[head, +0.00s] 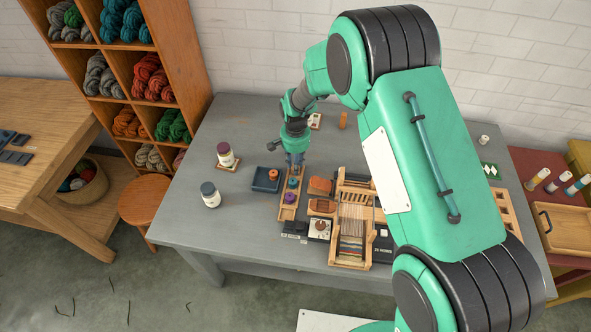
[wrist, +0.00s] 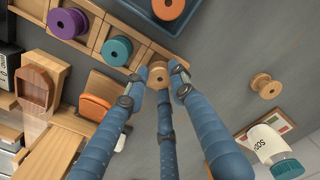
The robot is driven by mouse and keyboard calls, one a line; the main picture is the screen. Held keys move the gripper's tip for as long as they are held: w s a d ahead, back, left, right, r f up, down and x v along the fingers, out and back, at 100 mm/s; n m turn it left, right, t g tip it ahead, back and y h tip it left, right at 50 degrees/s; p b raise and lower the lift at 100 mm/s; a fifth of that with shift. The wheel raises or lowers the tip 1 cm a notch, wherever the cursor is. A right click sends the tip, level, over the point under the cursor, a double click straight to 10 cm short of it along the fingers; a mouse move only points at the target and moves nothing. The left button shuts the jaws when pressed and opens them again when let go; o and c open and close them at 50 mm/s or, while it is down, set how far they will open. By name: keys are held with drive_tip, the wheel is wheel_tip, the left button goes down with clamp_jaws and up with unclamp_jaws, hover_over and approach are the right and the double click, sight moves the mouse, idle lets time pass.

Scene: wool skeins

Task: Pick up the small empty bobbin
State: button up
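A plain wooden bobbin (wrist: 158,75) with no yarn shows between my fingertips in the wrist view, at the end of the wooden rack (wrist: 90,48). My gripper (wrist: 162,80) points down over it with its fingers apart around it; I cannot tell whether they touch it. In the head view my gripper (head: 295,160) is at the rack's far end and hides this bobbin. Purple (wrist: 68,22) and teal (wrist: 117,51) spools sit in the rack beside it. A second bare wooden bobbin (wrist: 265,86) stands on the table to the right in the wrist view.
A blue tray (head: 265,186) with an orange spool (head: 273,175) lies left of the rack. A small loom (head: 352,225) stands to the right, with an orange-topped wooden block (head: 320,186) near. Jars (head: 210,194) stand at the left. The table's front left is clear.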

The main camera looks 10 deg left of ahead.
idle(0.3)
wheel_tip(320, 180, up, 10)
drive_tip(key=p, duration=0.2)
idle(0.5)
drive_tip(key=shift+w, duration=0.1)
idle(0.7)
drive_tip(key=w+d+p, duration=0.2)
drive_tip(key=w+d, duration=0.3)
drive_tip(key=d, duration=0.7)
drive_tip(key=w+d+r+p, duration=0.1)
drive_tip(key=w+d, duration=0.5)
drive_tip(key=d, duration=0.6)
drive_tip(key=w+d+p, duration=0.2)
drive_tip(key=w+d, duration=0.3)
drive_tip(key=d, duration=0.7)
drive_tip(key=s+d+p, duration=0.1)
drive_tip(key=s+d, duration=0.1)
drive_tip(key=d, duration=1.7)
drive_tip(key=s+d+p, duration=0.2)
drive_tip(key=s+d, duration=0.1)
drive_tip(key=d, duration=1.7)
drive_tip(key=shift+d+f+p, duration=0.25)
drive_tip(key=shift+f+p, duration=0.05)
drive_tip(key=shift+f, duration=0.15)
drive_tip(key=shift+f, duration=0.15)
